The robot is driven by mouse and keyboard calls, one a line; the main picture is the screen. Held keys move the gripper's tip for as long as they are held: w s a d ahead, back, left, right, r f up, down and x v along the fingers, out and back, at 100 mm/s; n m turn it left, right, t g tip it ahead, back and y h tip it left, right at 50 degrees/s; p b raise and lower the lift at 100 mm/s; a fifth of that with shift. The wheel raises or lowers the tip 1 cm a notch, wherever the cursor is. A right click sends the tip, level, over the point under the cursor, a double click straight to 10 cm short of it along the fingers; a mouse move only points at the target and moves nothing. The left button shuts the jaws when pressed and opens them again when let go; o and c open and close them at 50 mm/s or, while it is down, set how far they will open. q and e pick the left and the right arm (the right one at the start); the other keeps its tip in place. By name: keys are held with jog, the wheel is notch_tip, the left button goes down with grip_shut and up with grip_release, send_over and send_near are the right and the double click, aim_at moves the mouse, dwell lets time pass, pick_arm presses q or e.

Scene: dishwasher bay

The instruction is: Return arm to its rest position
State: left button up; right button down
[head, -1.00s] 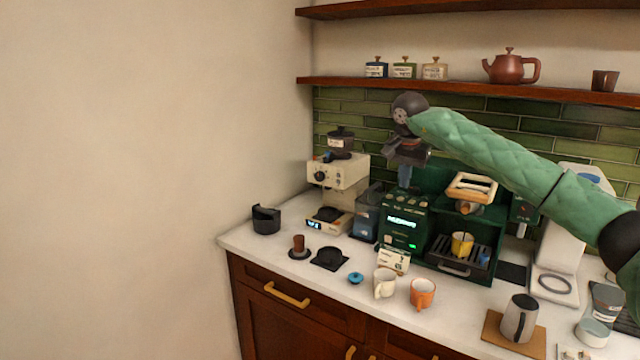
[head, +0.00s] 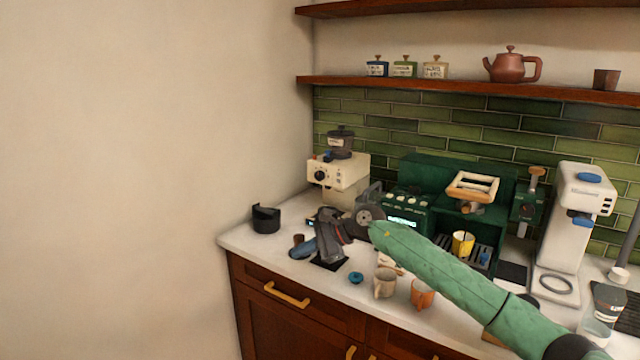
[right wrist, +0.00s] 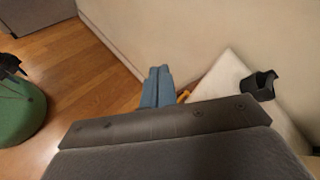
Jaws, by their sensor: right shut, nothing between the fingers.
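My right arm comes in from the lower right of the head view, in a green padded sleeve. My right gripper (head: 303,249) points left over the left end of the counter (head: 240,240), in front of the grinder. Its blue-grey fingers are together and empty; they also show in the right wrist view (right wrist: 157,88). My left gripper is not in view.
A black holder (head: 265,219) stands at the counter's left end. The cream grinder (head: 338,182) and green espresso machine (head: 430,175) stand behind. Wall at left.

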jog(key=s+a+f+m+t+y, duration=0.2)
jog(key=s+a+m+y, duration=0.25)
jog(key=m, duration=0.25)
jog(key=s+d+f+n+t+h, duration=0.4)
jog(key=d+f+n+h, duration=0.15)
jog(key=f+n, duration=0.5)
jog(key=s+d+f+n+t+h, duration=0.35)
jog(key=d+f+n, duration=0.35)
jog(key=f+n, duration=0.35)
jog(key=s+d+f+n+t+h, duration=0.4)
jog(key=s+d+f+n+h, duration=0.15)
jog(key=f+n, duration=0.55)
jog(key=s+d+f+m+g, duration=0.2)
jog(key=s+f+m+g, duration=0.2)
jog(key=s, duration=0.7)
jog(key=s+d+f+m+g, duration=0.2)
jog(key=s+f+m+g, duration=0.1)
jog(key=s+f, duration=0.6)
jog(key=s+d+f+m+g+h, duration=0.1)
jog(key=s+d+f+m+g, duration=0.2)
jog(key=s, duration=1.2)
notch_tip(320, 180, down, 4)
jog(key=m+g, duration=0.1)
jog(key=g, duration=0.2)
jog(key=shift+s+m, duration=0.15)
jog(key=shift+m, duration=0.15)
jog(key=shift+f, duration=0.1)
